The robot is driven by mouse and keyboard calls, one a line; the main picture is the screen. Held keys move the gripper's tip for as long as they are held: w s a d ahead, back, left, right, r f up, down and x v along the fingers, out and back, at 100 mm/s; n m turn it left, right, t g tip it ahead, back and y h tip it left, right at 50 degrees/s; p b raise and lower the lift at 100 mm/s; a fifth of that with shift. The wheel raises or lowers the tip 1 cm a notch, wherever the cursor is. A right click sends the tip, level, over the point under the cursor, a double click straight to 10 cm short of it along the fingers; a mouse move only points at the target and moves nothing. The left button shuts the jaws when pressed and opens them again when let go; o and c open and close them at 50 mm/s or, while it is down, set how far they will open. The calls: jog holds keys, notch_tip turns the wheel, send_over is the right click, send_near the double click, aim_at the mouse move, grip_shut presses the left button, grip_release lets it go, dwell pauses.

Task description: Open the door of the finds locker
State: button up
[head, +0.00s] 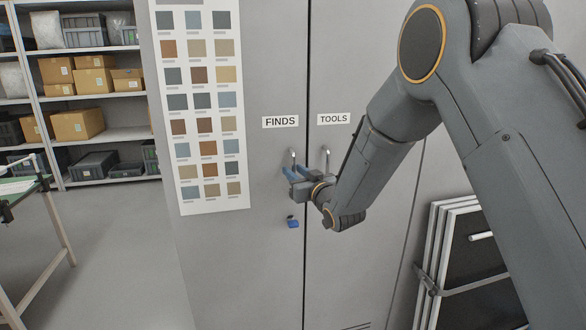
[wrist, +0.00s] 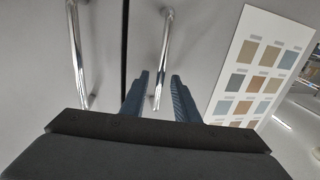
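The finds locker door (head: 245,250) is closed, with a FINDS label (head: 280,122) on it. Its upright metal handle (head: 293,157) is near the door's right edge and also shows in the wrist view (wrist: 164,50). My gripper (head: 296,173) is at the lower part of this handle. In the wrist view my gripper (wrist: 160,90) has its two blue fingers apart, with the handle's end showing between them and gaps on both sides. Below, a key with a blue tag (head: 293,223) hangs at the door. The fingers hide the handle's lower end in the head view.
The TOOLS door, with its label (head: 334,118) and handle (head: 326,160), is just right of the seam. A colour chart (head: 203,110) is on the left. Framed panels (head: 460,250) lean at the right. Shelves (head: 100,135) and a table (head: 30,190) stand left; floor between is clear.

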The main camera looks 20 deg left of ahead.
jog(key=shift+w+a, duration=0.45)
jog(key=shift+w, duration=0.05)
grip_shut()
jog(key=shift+s, duration=0.1)
